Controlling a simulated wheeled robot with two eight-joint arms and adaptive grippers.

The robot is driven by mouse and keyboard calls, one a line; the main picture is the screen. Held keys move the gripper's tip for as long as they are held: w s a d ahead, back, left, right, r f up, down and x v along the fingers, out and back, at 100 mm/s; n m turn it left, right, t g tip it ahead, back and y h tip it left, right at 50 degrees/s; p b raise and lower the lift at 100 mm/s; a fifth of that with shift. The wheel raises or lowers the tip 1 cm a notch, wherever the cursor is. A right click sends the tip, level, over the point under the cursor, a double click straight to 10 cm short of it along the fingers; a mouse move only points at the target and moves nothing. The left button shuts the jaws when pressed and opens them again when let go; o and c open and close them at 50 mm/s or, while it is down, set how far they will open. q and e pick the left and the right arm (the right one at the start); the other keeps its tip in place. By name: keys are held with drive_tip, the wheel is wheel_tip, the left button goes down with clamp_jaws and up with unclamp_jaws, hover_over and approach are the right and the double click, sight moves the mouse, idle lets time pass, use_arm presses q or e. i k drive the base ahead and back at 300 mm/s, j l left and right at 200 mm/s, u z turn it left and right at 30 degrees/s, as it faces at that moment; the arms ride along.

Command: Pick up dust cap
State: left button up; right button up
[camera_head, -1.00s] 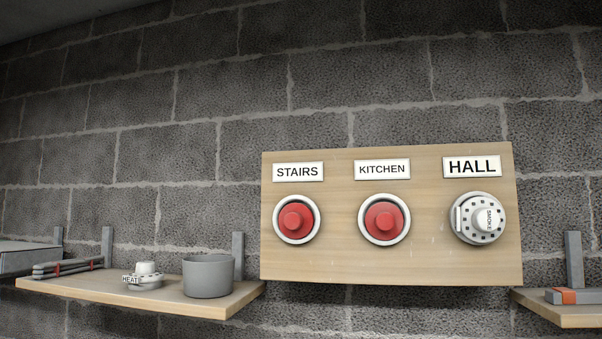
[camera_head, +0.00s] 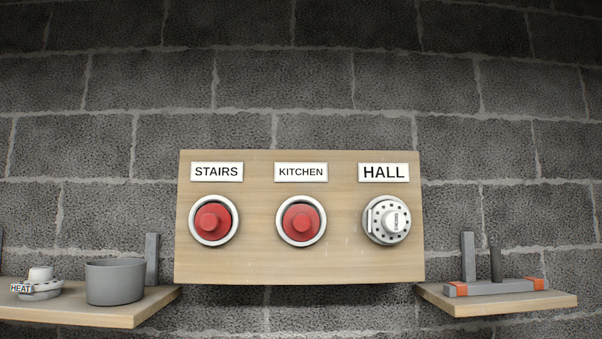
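Two red dust caps sit in white ring bases on a wooden board (camera_head: 300,265). One dust cap (camera_head: 213,221) is under the STAIRS label (camera_head: 216,172). The other dust cap (camera_head: 301,222) is under the KITCHEN label (camera_head: 301,172). Under the HALL label (camera_head: 383,172) a white smoke detector (camera_head: 387,221) sits in the third place. Neither of my grippers shows in the head view.
The left shelf (camera_head: 118,312) holds a white HEAT detector (camera_head: 38,285) and an open grey tub (camera_head: 115,282). A block wall stands behind.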

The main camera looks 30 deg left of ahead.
sight(213, 221)
drive_tip(key=u, duration=1.65)
